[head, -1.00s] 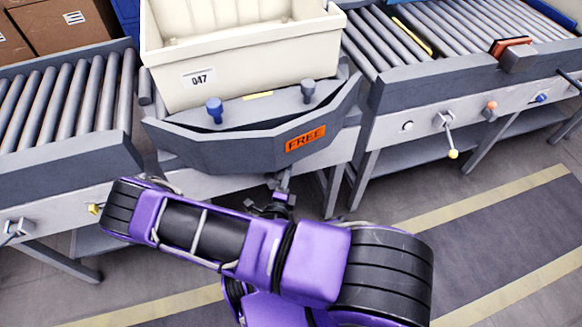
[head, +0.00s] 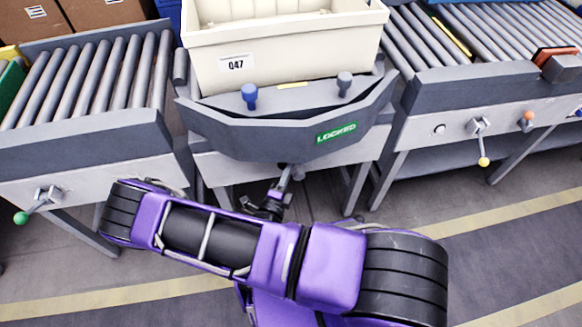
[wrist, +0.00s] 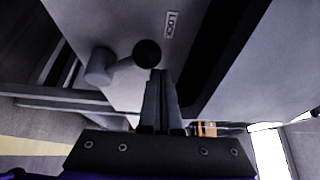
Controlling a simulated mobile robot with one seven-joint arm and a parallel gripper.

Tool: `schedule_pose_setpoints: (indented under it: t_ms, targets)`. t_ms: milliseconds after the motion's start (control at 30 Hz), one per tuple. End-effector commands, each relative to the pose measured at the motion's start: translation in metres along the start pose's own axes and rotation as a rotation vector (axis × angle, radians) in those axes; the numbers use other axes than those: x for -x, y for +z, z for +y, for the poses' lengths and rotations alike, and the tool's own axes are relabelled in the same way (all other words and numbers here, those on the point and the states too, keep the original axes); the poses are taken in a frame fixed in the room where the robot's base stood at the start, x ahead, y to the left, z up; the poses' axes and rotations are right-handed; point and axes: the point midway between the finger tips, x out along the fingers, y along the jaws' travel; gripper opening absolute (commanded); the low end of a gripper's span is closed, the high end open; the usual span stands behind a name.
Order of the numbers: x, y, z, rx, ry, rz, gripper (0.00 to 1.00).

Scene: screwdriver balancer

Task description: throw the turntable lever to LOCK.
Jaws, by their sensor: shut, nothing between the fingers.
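The turntable (head: 290,139) stands at the top centre of the head view, and its sign (head: 336,133) is green and reads LOCKED. In the wrist view the turntable lever has a grey hub (wrist: 100,67) and a black ball knob (wrist: 147,53), pointing right in the picture. A LOCK label (wrist: 171,25) sits just beyond the knob. My gripper (wrist: 161,74) is shut and empty, its fingertips right beside the knob. I cannot tell whether they touch it. In the head view my gripper (head: 284,180) is under the turntable's front edge, and the lever is hidden.
Roller conveyors stand to the left (head: 85,80) and right (head: 470,50). A green-knobbed lever (head: 21,217) and a yellow-knobbed lever (head: 484,161) stick out of their fronts.

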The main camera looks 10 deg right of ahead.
Motion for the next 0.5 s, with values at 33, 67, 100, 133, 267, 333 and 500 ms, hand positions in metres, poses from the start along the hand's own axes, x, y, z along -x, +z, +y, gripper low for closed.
schedule_pose_setpoints:
  t_ms: [33, 67, 100, 133, 267, 333, 500]
  targets:
    - [-0.0002, -0.0002, 0.0011, 0.0, 0.0, 0.0, 0.0]
    - [-0.0003, -0.0004, 0.0015, 0.0, 0.0, 0.0, 0.0]
    - [-0.0004, -0.0006, 0.002, 0.0, 0.0, 0.0, 0.0]
    - [-0.0004, -0.0007, 0.0023, 0.0, 0.0, 0.0, 0.0]
    - [-0.0004, -0.0006, 0.0036, -0.001, 0.0, -0.001, 0.0]
    - [-0.0003, -0.0003, 0.0041, -0.001, 0.001, -0.002, 0.0]
    - [0.0002, 0.0007, 0.0049, -0.002, 0.003, -0.005, 0.0]
